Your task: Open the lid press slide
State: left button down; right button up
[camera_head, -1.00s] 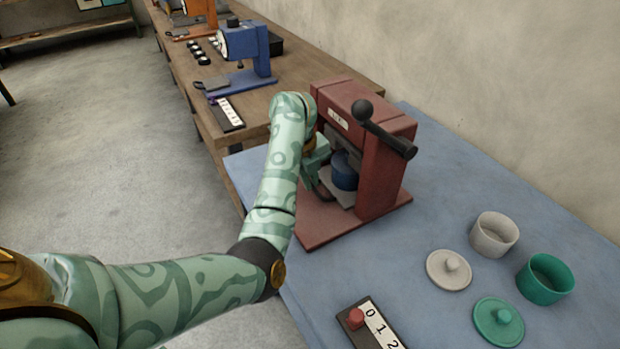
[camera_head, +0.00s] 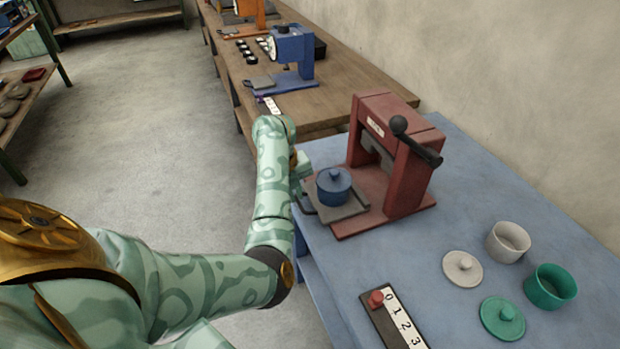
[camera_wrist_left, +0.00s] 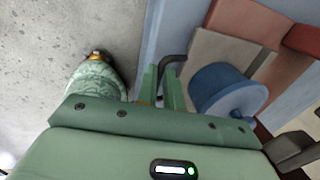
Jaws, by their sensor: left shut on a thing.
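The red lid press (camera_head: 408,165) stands on the blue table with its black lever at the upper right. Its grey slide (camera_head: 346,205) is drawn out toward the left, clear of the press frame. A blue lidded pot (camera_head: 334,186) sits upright on the slide. My left gripper (camera_head: 304,190) is at the slide's outer end, partly hidden by my arm. In the left wrist view the fingers (camera_wrist_left: 166,90) are shut on the slide's dark handle (camera_wrist_left: 173,62), beside the blue pot (camera_wrist_left: 228,93). My right gripper is not in view.
A white cup (camera_head: 508,241), a green cup (camera_head: 550,286), a white lid (camera_head: 463,268) and a green lid (camera_head: 503,318) lie at the right. A numbered strip with a red knob (camera_head: 376,299) is in front. A blue press (camera_head: 292,56) stands on the wooden table behind.

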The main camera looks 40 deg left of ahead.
pick_arm(q)
jog(key=shift+s+a, duration=0.1)
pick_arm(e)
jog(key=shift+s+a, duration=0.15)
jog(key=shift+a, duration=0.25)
pick_arm(q)
jog(key=c, duration=1.5)
grip_release()
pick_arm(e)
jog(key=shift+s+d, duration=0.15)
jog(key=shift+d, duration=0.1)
pick_arm(q)
jog(key=shift+r, duration=0.25)
jog(key=s+r+p, duration=0.1)
jog(key=r+p, duration=0.2)
jog(key=r, duration=0.2)
jog(key=a+r+p, duration=0.1)
jog(key=r+p, duration=0.2)
jog(key=r, duration=0.2)
jog(key=s+r+p, duration=0.1)
jog(key=r+p, duration=0.2)
jog(key=r, duration=0.2)
jog(key=shift+s+a+r, duration=0.25)
jog(key=shift+s, duration=0.1)
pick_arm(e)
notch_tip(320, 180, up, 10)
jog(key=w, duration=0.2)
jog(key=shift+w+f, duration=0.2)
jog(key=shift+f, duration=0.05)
